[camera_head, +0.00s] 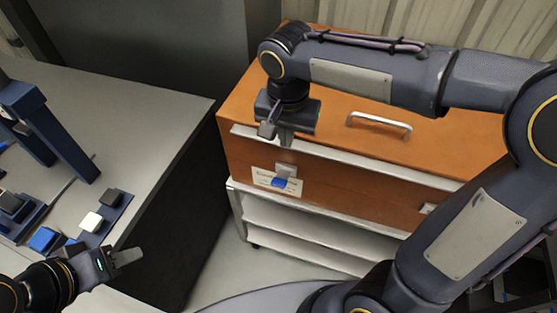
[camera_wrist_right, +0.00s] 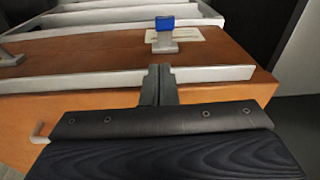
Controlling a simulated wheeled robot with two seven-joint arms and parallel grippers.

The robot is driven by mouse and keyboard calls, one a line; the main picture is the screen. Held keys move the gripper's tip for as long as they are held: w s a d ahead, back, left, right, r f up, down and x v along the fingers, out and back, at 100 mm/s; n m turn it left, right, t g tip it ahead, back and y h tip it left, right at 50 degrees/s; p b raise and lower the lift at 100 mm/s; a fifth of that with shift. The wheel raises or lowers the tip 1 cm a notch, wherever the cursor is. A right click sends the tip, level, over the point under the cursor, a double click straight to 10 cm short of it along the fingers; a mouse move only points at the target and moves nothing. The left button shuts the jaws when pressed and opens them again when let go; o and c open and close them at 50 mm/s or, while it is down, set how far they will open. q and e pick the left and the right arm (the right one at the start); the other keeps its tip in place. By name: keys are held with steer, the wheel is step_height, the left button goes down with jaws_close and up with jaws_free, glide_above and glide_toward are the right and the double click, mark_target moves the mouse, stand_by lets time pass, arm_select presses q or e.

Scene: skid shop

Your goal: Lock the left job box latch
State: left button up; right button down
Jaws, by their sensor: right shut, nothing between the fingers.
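The orange job box (camera_head: 340,181) stands right of the workbench, lid down. Its left latch (camera_head: 286,170) is a grey piece with a blue tab on the front face, below the white lid edge and over a pale label. It also shows in the right wrist view (camera_wrist_right: 165,38), blue tab farthest from me. My right gripper (camera_head: 286,138) is shut and empty, over the lid's front edge just above the left latch. Its fingertips (camera_wrist_right: 160,70) appear apart from the latch. My left gripper (camera_head: 124,257) is low at the left, away from the box; its finger opening is unclear.
A second latch (camera_head: 428,208) is at the box's right front, partly hidden by my right arm. A silver handle (camera_head: 380,124) is on the lid. A white shelved cart (camera_head: 300,225) is under the box. The grey workbench (camera_head: 150,110) at left holds blue and black fixtures.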

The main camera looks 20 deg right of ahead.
arm_select(q)
steer(key=shift+w, duration=0.3)
arm_select(e)
steer(key=shift+w+a, duration=0.55)
steer(key=shift+w, duration=0.25)
steer(key=shift+f, duration=0.1)
glide_above(279, 180)
steer(key=f, duration=0.9)
steer(key=shift+w+d+f, duration=0.2)
steer(key=shift+w+d, duration=0.05)
steer(key=shift+d, duration=0.05)
steer(key=f, duration=0.3)
steer(key=shift+s+a+f, duration=0.15)
steer(key=shift+s+a, duration=0.2)
steer(key=shift+s, duration=0.05)
steer(key=shift+s+a+f, duration=0.1)
steer(key=shift+s+f, duration=0.05)
steer(key=shift+f, duration=0.3)
arm_select(q)
steer(key=shift+f, duration=0.1)
